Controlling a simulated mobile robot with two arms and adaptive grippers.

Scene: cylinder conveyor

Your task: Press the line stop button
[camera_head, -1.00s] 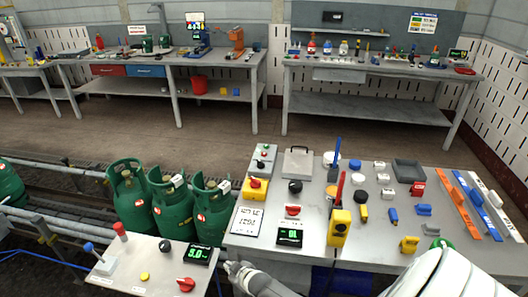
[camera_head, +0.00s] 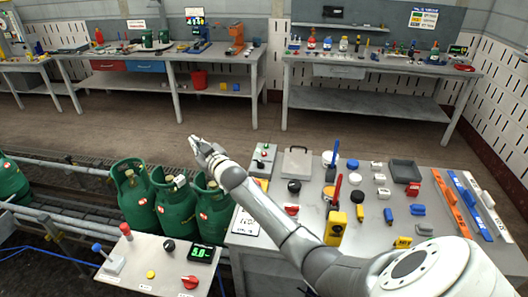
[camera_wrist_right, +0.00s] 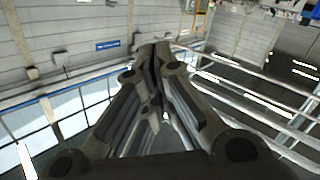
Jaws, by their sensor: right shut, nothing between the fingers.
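My right gripper (camera_head: 197,142) is shut and empty, raised over the green cylinders; in the wrist view its fingertips (camera_wrist_right: 155,52) are together. I cannot read which control is the line stop button. The small front panel (camera_head: 140,270) carries a red-topped post (camera_head: 125,230), a yellow button (camera_head: 150,274), a red knob (camera_head: 190,282), a black knob (camera_head: 167,246) and a blue-tipped lever (camera_head: 97,248). A grey box with small buttons (camera_head: 263,157) stands on the right table; the yellow box with a red knob beside it is mostly hidden by my arm. My left gripper is not in view.
Several green cylinders (camera_head: 174,210) stand on the conveyor behind the panel. The right table (camera_head: 440,205) holds many small parts, a tray (camera_head: 405,171) and coloured bars. A green display (camera_head: 202,252) sits on the panel. Workbenches line the far wall, with clear floor before them.

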